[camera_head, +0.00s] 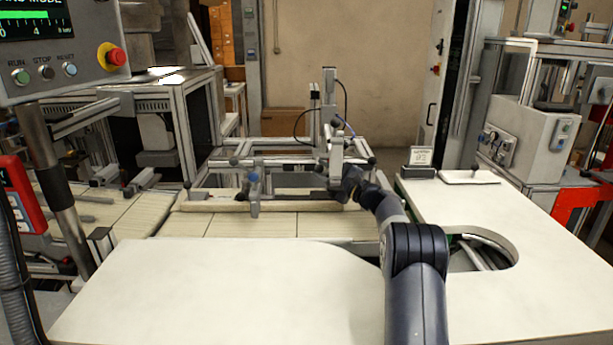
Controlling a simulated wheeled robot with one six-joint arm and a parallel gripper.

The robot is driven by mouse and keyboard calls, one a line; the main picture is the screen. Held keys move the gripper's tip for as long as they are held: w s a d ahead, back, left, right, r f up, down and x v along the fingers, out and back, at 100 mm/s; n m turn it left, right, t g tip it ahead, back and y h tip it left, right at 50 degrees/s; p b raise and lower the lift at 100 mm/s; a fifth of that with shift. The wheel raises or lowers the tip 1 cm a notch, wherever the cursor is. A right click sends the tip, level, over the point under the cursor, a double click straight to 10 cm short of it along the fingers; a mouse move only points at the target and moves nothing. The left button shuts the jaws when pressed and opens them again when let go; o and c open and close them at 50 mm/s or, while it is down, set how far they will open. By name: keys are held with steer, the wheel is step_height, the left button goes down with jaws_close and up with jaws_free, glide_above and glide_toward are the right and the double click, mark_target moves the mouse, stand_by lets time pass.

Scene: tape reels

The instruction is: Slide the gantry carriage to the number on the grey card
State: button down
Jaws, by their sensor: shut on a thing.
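The gantry (260,141) is a grey metal frame at the far side of the work area, with a long scale bar (225,204) along its front. The carriage (335,150) is a pale upright block with a taller post and black cables, near the right end of the bar. My gripper (346,187) is at the carriage's lower right side, shut on it; the fingertips are small and partly hidden by my dark wrist. The grey card (421,156) stands upright on the right of the white table; its number is too small to read.
A blue-grey bracket (254,190) stands at the bar left of the carriage. The white table (210,285) is clear in front, with a round cutout at right. A control panel (60,50) hangs at upper left.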

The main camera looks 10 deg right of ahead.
steer(key=shift+d, duration=0.2)
steer(key=c, duration=1.2)
jaws_free()
steer(key=b+v, duration=0.1)
steer(key=v, duration=0.6)
steer(key=shift+s+d, duration=0.1)
steer(key=shift+s, duration=0.1)
